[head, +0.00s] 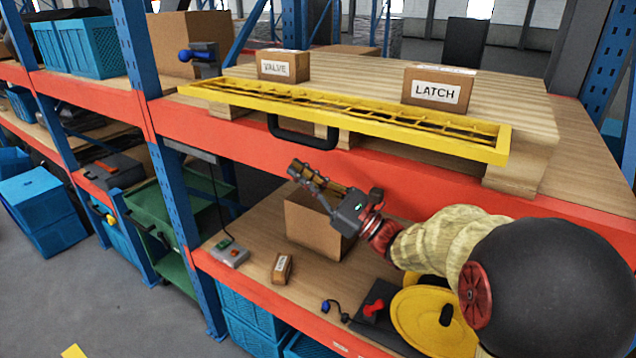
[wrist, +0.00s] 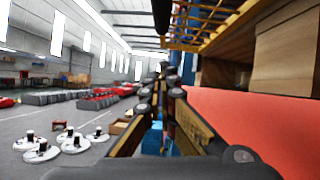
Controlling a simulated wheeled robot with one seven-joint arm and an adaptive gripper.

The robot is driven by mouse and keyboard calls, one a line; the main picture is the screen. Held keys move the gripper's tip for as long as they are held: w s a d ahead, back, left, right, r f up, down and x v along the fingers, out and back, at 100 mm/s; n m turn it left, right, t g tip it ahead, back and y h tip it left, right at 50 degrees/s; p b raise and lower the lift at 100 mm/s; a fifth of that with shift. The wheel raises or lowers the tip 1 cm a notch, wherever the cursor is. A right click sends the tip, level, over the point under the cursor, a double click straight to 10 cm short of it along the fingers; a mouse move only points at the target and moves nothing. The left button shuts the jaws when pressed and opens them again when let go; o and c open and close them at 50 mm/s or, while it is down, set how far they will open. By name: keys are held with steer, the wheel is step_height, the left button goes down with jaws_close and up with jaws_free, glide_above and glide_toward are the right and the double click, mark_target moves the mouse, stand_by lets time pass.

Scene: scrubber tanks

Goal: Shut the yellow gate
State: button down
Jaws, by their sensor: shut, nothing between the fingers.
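The yellow gate (head: 345,112) is a long mesh frame along the front of the upper shelf. It looks lowered, lying nearly flat and out over the shelf edge, with a black loop handle (head: 302,134) below its front rail. In the wrist view the gate (wrist: 238,27) shows overhead at the upper right. A blue-knobbed fitting (head: 197,55) is on the post by the gate's left end. My gripper (head: 294,165) is shut and empty, below the handle and apart from it, in front of the red beam. It also shows mid-picture in the wrist view (wrist: 162,75).
Cartons marked VALVE (head: 283,67) and LATCH (head: 438,90) stand on the pallet behind the gate. Open floor lies at the left.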

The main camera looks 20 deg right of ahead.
steer(key=r, duration=0.1)
steer(key=w+a+r, duration=0.1)
steer(key=r+p, duration=0.1)
steer(key=r, duration=0.1)
steer(key=shift+w+a, duration=0.25)
steer(key=shift+a, duration=0.15)
steer(key=shift+r, duration=0.15)
